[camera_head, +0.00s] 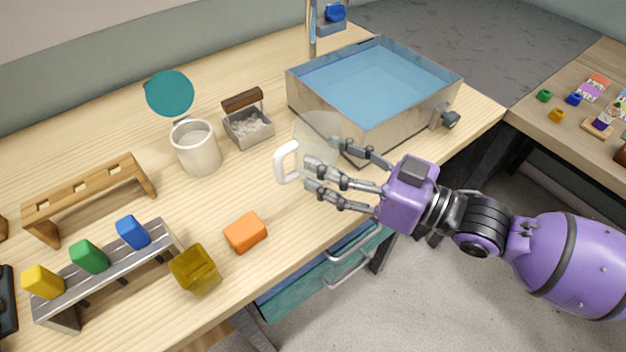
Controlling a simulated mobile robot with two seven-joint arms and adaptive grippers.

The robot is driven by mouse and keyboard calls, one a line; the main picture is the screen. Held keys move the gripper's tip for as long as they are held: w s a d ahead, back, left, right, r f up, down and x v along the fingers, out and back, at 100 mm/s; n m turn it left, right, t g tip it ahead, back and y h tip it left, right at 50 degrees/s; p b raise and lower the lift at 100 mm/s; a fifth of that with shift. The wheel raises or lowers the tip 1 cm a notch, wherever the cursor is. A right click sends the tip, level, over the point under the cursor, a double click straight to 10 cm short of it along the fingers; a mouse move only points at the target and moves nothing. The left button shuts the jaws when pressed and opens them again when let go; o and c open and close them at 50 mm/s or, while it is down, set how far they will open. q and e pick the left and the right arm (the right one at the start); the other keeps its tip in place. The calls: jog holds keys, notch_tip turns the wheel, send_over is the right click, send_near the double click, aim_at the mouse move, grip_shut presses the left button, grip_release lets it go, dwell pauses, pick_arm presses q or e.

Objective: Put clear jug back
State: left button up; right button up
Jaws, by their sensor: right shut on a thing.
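The clear jug (313,128) is see-through with a white handle (287,162) on its left side. It shows over the wooden table, in front of the water-filled metal basin. My right gripper (318,172) reaches in from the right and is shut on the clear jug. Its fingers cover part of the jug's lower side, and I cannot tell whether the jug's base touches the table. My left gripper is not in view.
The metal basin (375,125) stands behind the jug. A white mug (195,148) and a small basket (248,128) stand to the left. An orange block (245,232) and a yellow glassy cube (195,268) lie near the front edge. Racks (90,195) fill the left side.

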jog(key=a+f, duration=0.1)
jog(key=w+f, duration=0.1)
jog(key=f, duration=0.1)
jog(key=w+a+f, duration=0.1)
jog(key=shift+w+a+f, duration=0.15)
jog(key=shift+a+f, duration=0.2)
jog(key=shift+w+a+f+b, duration=0.15)
jog(key=shift+f+b, duration=0.25)
jog(key=shift+f, duration=1.35)
jog(key=shift+f, duration=0.1)
jog(key=o, duration=1.3)
jog(key=shift+f, duration=0.1)
jog(key=v, duration=1.2)
jog(key=shift+b, duration=0.35)
